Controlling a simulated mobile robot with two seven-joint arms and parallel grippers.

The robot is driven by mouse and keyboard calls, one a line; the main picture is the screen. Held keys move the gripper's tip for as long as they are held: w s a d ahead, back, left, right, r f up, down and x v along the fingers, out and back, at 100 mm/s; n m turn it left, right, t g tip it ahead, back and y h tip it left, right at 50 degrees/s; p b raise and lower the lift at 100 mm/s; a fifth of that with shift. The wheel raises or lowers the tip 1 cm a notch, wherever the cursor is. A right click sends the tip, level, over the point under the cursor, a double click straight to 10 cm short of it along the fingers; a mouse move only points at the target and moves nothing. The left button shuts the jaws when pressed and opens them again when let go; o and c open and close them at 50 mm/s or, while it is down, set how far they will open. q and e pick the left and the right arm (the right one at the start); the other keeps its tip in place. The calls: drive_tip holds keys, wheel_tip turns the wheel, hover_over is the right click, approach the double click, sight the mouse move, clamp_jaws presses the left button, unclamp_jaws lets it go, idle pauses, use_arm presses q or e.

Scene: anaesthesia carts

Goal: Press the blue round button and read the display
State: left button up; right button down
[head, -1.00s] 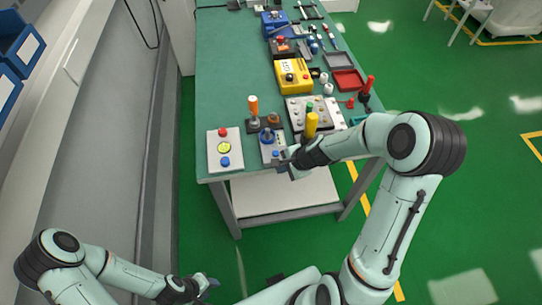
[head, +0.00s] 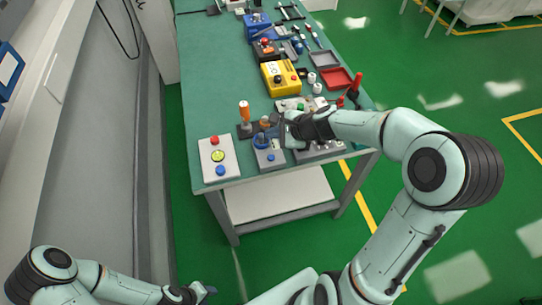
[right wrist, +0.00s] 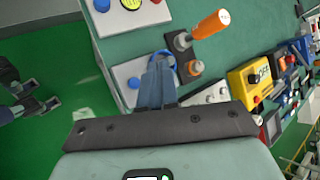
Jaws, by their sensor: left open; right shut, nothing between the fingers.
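A white panel (head: 209,177) at the table's near left corner carries a red button (head: 214,141), a yellow-green round face (head: 218,156) and a blue round button (head: 220,170). A grey panel beside it has a blue ring-shaped part (head: 261,141) and another small blue round button (head: 271,158), also in the right wrist view (right wrist: 133,83). My right gripper (head: 273,126) is shut and empty. In the right wrist view its fingertips overlap the blue ring; contact cannot be told. My left gripper (head: 207,291) is open, low in front of the table.
An orange-handled lever (head: 244,112) stands behind the grey panel. A yellow box (head: 280,78) with a small white display (right wrist: 263,73), unreadable here, is farther back. Trays and several tools fill the right and far side. The table's left strip is clear.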

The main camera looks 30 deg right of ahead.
drive_tip(key=b, duration=0.5)
hover_over(273, 159)
wheel_tip(273, 159, down, 8)
drive_tip(key=shift+s+r, duration=0.1)
drive_tip(key=shift+r, duration=0.05)
use_arm(q)
drive_tip(key=s+f+b, duration=0.1)
drive_tip(key=s+f, duration=0.5)
drive_tip(key=f, duration=0.2)
drive_tip(key=shift+g, duration=0.3)
use_arm(e)
drive_tip(key=shift+d+f, duration=0.1)
drive_tip(key=shift+f, duration=0.45)
use_arm(q)
drive_tip(key=shift+s+f, duration=0.15)
drive_tip(key=shift+f, duration=0.05)
drive_tip(key=shift+s+f+b, duration=0.2)
drive_tip(key=shift+f+b, duration=0.15)
drive_tip(key=shift+b, duration=0.2)
use_arm(e)
drive_tip(key=shift+f, duration=0.4)
